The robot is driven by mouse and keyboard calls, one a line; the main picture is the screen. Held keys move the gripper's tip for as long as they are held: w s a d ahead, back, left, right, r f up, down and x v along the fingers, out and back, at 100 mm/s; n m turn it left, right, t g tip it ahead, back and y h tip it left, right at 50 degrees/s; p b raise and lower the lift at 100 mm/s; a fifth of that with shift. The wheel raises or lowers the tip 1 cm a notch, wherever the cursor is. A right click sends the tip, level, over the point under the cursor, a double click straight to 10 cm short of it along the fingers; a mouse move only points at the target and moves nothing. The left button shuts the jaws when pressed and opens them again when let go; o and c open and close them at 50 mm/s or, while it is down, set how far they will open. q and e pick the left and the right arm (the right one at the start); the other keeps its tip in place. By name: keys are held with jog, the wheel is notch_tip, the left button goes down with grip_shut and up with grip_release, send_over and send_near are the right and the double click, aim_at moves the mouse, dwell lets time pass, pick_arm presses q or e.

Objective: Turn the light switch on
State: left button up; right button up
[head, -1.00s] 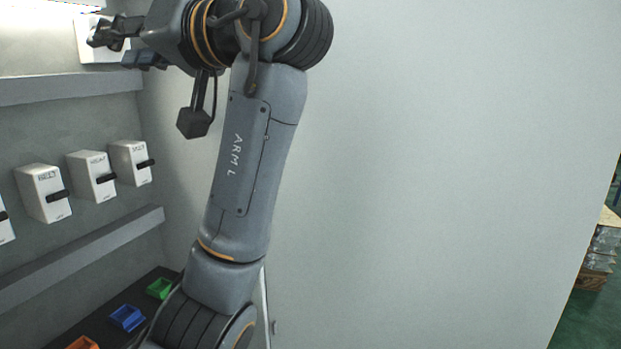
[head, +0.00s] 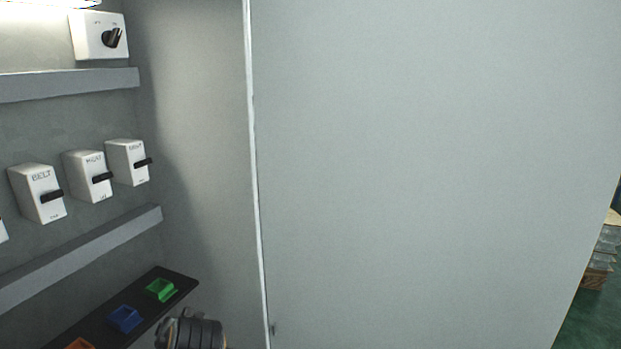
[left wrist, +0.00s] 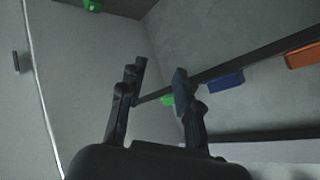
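A white switch box with a black rotary knob (head: 113,38) is on the wall at upper left of the head view. Its knob stands tilted and its small markings are unreadable. Below it is a row of white boxes with black levers, among them one marked BELT (head: 37,193), one that seems to read HEAT (head: 88,176), and one with an unclear label (head: 127,162). No label reading "light" is legible. My left gripper (left wrist: 158,85) is open and empty in the left wrist view, away from the switches. My right gripper is in no view.
A lit lamp (head: 50,3) shows at the top left. Grey ledges (head: 70,84) run above and below the lever boxes. A pale panel (head: 430,150) fills the right.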

pick_arm(q)
jog(key=s+d+f+m+g+h, duration=0.1)
jog(key=s+f+g+h, duration=0.15)
jog(key=s+f, duration=1.05)
jog(key=s+d+f+g+h, duration=0.1)
jog(key=s+d+f+h, duration=0.15)
jog(key=s, duration=0.55)
jog(key=s+d+f+g+h, duration=0.15)
jog(key=s+f, duration=0.25)
jog(key=s, duration=0.4)
notch_tip(320, 180, down, 31)
jog(key=s+b, duration=0.2)
jog(key=b, duration=0.3)
jog(key=s+a+f+g+b, duration=0.2)
jog(key=s+a+f+b, duration=0.1)
jog(key=s+f, duration=1.3)
notch_tip(320, 180, down, 4)
jog(key=shift+r+m, duration=0.25)
jog(key=shift+m, duration=0.15)
